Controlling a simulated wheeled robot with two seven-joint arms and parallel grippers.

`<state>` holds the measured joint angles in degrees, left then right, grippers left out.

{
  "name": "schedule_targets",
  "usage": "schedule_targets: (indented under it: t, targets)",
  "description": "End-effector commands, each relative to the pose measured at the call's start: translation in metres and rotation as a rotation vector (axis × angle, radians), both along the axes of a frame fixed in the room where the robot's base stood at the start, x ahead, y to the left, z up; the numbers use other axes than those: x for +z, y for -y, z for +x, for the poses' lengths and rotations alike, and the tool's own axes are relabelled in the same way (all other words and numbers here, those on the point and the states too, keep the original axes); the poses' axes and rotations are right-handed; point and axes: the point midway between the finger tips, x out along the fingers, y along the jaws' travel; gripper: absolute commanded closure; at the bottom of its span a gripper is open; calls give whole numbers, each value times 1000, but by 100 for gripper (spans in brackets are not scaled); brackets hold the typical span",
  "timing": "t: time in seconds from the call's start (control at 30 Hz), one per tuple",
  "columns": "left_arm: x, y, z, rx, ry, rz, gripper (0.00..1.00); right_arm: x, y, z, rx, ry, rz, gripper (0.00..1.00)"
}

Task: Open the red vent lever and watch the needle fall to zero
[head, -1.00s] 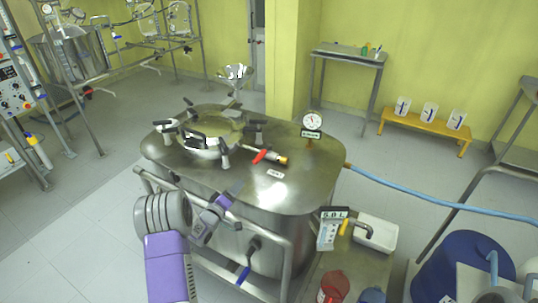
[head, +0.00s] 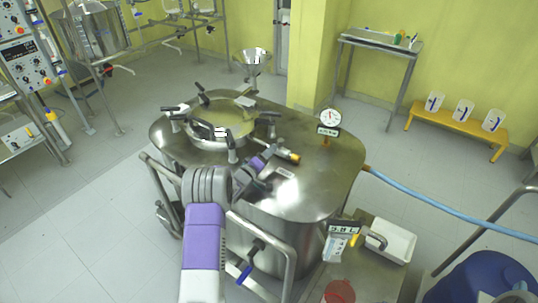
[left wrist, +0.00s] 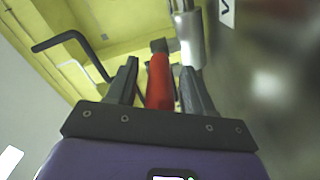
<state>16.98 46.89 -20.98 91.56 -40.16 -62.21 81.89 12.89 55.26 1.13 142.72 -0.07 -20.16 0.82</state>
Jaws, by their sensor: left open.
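The red vent lever (left wrist: 159,82) shows in the left wrist view, between the two dark fingers of my left gripper (left wrist: 160,70), which is open around it. A gap shows beside each finger, though contact is hard to judge. In the head view my left gripper (head: 266,172) is over the steel reactor's lid (head: 320,165) and hides the lever. The valve's brass-coloured end (head: 292,156) shows just beyond it. The round white pressure gauge (head: 329,118) stands upright at the lid's right; its needle is too small to read. My right gripper is not in view.
A clamped round hatch (head: 222,128) with black handles lies left of the valve. A steel funnel (head: 253,60) rises behind. A rail (head: 262,232) runs along the reactor's front. A blue hose (head: 450,212) leaves at the right, above a white tray (head: 391,241).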

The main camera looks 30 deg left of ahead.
Motion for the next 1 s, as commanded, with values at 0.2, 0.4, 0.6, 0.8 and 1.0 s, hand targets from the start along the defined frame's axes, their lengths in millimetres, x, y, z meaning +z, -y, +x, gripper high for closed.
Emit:
schedule_targets:
  t: [0.2,0.4,0.6,0.8,1.0]
  targets:
    - [0,0,5,0,0,1,48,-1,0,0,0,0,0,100]
    - [0,1,5,0,0,0,57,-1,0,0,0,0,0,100]
    - [0,1,5,0,0,0,88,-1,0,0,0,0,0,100]
    - [0,1,5,0,0,0,100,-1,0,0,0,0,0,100]
    - [0,3,6,1,0,0,100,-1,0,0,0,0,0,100]
